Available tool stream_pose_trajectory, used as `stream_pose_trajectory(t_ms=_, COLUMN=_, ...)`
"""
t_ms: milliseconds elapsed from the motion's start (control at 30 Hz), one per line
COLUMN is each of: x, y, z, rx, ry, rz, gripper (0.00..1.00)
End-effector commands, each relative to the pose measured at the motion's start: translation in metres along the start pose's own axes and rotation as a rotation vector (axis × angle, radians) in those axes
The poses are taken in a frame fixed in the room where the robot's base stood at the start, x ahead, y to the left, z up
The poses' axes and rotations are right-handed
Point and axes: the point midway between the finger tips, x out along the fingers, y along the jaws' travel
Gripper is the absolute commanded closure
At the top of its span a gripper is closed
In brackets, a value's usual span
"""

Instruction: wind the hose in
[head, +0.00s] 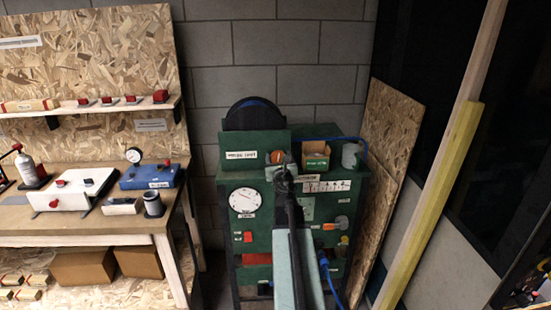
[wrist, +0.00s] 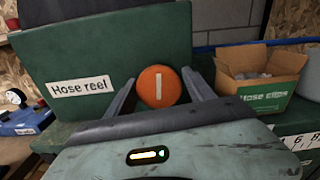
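A round orange knob (wrist: 158,86) with an upright white line sits on the green panel labelled "Hose reel" (wrist: 80,88). In the head view the knob (head: 277,157) shows just left of my gripper (head: 286,168). In the wrist view my gripper (wrist: 160,75) is open. Its two fingers point at the knob, one on each side, with small gaps showing. I cannot tell whether the fingertips reach past the knob's face. The dark reel (head: 253,114) with a blue rim stands behind the panel. A blue hose (head: 360,141) shows at the cabinet's right; my arm hides part of the cabinet front.
A cardboard box labelled "Hose clips" (wrist: 262,75) stands close right of the knob. A grey pot (head: 351,155) is beyond it. A wooden board (head: 392,150) leans at the right. A workbench (head: 85,225) with tools is at the left.

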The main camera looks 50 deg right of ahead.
Motion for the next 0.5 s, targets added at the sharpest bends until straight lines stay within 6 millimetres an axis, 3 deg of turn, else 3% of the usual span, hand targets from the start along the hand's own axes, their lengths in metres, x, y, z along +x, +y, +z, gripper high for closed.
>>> stream_pose_trajectory(t_ms=33, x=0.0, y=0.0005, z=0.0001, rx=0.0, ry=0.0, rz=0.0, gripper=0.56)
stream_pose_trajectory(t_ms=133, x=0.0, y=0.0009, z=0.0001, rx=0.0, ry=0.0, rz=0.001, gripper=0.83)
stream_pose_trajectory(t_ms=167, x=0.0, y=0.001, z=0.0001, rx=0.0, ry=0.0, rz=0.001, gripper=0.87)
stream_pose_trajectory(t_ms=200, x=0.0003, y=0.0081, z=0.0009, rx=0.0, ry=-0.001, rz=0.01, gripper=0.87)
stream_pose_trajectory(t_ms=500, x=0.0, y=0.0054, z=0.0007, rx=0.053, ry=-0.001, rz=0.007, gripper=0.87)
